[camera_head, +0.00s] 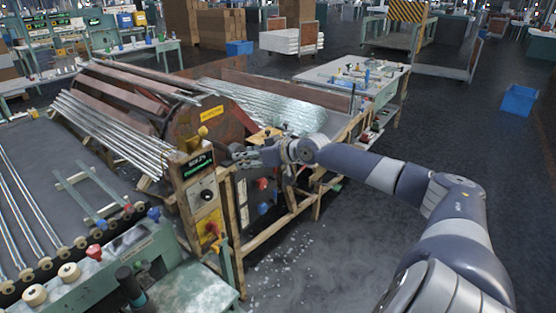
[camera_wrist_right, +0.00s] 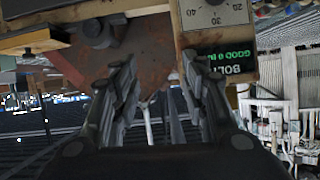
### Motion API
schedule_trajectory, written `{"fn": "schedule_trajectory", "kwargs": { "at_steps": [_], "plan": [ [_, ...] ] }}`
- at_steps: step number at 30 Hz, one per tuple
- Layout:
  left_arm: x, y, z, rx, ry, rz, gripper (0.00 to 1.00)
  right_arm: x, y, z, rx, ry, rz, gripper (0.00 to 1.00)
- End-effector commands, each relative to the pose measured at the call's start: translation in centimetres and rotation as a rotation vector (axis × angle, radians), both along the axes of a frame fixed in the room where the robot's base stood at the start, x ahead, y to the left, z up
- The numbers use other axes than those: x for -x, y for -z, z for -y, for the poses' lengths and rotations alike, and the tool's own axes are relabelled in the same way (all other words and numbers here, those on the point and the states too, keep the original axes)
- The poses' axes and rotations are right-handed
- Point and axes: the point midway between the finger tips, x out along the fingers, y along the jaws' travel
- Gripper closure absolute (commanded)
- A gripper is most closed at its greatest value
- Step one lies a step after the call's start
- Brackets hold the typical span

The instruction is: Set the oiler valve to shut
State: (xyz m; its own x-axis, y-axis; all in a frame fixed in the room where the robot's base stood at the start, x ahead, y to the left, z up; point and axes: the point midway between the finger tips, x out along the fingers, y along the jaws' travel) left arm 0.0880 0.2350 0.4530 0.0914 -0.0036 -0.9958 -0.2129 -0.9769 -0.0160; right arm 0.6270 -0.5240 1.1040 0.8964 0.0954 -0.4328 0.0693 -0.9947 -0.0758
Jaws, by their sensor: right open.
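I cannot tell for sure which part is the oiler valve. A wooden control post (camera_head: 196,180) in the head view carries a green display, a dark knob and a red handle (camera_head: 212,228). A yellow knob (camera_head: 202,131) stands above it. A red knob (camera_head: 262,183) and a blue knob (camera_head: 263,208) sit on a panel to its right. My right gripper (camera_head: 238,153) reaches in beside the post's top. In the right wrist view its fingers (camera_wrist_right: 163,85) are apart and hold nothing visible. The post's dial and green display (camera_wrist_right: 230,62) are close beyond the right finger. My left gripper is out of view.
A rust-coloured drum (camera_head: 218,118) is behind the post, with racks of glass tubes (camera_head: 115,135) on its left. A roller bench (camera_head: 170,235) is in front. A worktable (camera_head: 350,82) stands behind. The floor (camera_head: 325,255) on the right is open, with scattered white bits.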

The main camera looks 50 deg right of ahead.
Motion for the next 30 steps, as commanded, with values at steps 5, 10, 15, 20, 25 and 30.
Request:
{"fn": "schedule_trajectory", "kwargs": {
  "at_steps": [5, 10, 15, 20, 25, 30],
  "plan": [
    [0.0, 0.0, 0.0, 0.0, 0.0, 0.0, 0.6, 0.2, 3.5, 1.0, 0.006, 0.03, -0.025, 0.59],
    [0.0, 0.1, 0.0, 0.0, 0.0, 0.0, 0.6, 0.6, 6.8, 1.8, 0.017, 0.057, -0.049, 0.59],
    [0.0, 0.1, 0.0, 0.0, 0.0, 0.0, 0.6, 1.1, 10.0, 2.4, 0.027, 0.082, -0.075, 0.59],
    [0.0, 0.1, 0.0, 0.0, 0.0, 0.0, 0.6, 1.8, 13.1, 2.9, 0.038, 0.102, -0.103, 0.59],
    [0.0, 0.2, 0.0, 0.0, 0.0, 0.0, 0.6, 2.7, 16.4, 3.1, 0.049, 0.121, -0.133, 0.59],
    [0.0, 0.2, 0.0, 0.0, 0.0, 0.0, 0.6, 3.8, 19.6, 3.3, 0.062, 0.139, -0.166, 0.59]
  ]
}}
